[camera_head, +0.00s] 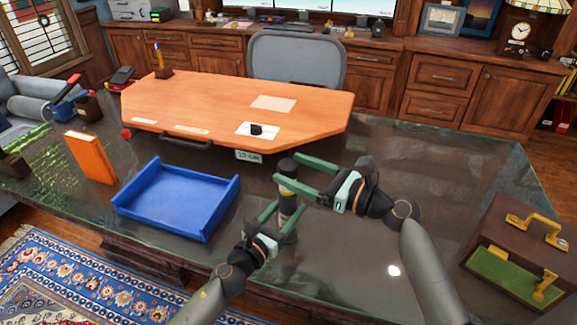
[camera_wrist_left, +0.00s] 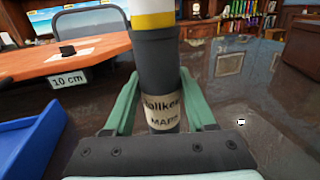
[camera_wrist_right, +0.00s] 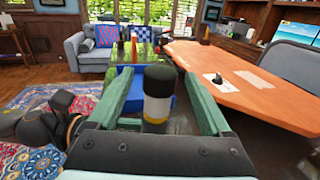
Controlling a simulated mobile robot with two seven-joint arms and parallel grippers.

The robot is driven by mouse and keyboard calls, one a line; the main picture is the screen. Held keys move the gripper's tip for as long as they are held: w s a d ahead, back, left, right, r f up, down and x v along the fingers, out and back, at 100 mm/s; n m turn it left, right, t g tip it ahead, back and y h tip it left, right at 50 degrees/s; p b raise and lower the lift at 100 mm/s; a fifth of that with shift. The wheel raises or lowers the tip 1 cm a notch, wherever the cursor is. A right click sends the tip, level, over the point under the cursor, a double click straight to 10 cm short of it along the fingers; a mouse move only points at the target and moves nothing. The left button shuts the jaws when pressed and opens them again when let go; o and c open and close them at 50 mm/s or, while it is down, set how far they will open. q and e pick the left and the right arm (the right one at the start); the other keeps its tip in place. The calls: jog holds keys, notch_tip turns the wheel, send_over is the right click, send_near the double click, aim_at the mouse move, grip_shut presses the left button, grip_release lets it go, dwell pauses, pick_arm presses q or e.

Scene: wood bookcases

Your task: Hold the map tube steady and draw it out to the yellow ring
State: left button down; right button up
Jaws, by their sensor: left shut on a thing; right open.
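The map tube (camera_head: 289,205) stands upright on the dark glass desk. It has a dark body with a label, which also shows in the left wrist view (camera_wrist_left: 158,70). A yellow ring (camera_wrist_left: 153,20) shows just above the body, with a white section over it. A black cap (camera_wrist_right: 159,79) tops the white section. My left gripper (camera_head: 284,209) is shut on the dark body around the label. My right gripper (camera_head: 289,171) is open, its fingers on either side of the tube's upper part, with gaps visible in the right wrist view. The tube's foot is hidden in the left wrist view.
A blue tray (camera_head: 176,226) lies left of the tube, with an orange box (camera_head: 91,158) beyond. An orange-topped raised board (camera_head: 225,105) stands behind, a "10 cm" sign (camera_head: 249,155) at its front. A brown case (camera_head: 520,245) sits right. The desk between is clear.

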jog(key=v, duration=0.9)
jog(key=shift+s+d, duration=0.2)
jog(key=shift+d, duration=0.15)
pick_arm(q)
jog(key=shift+c, duration=0.7)
grip_release()
jog(key=shift+s, duration=0.1)
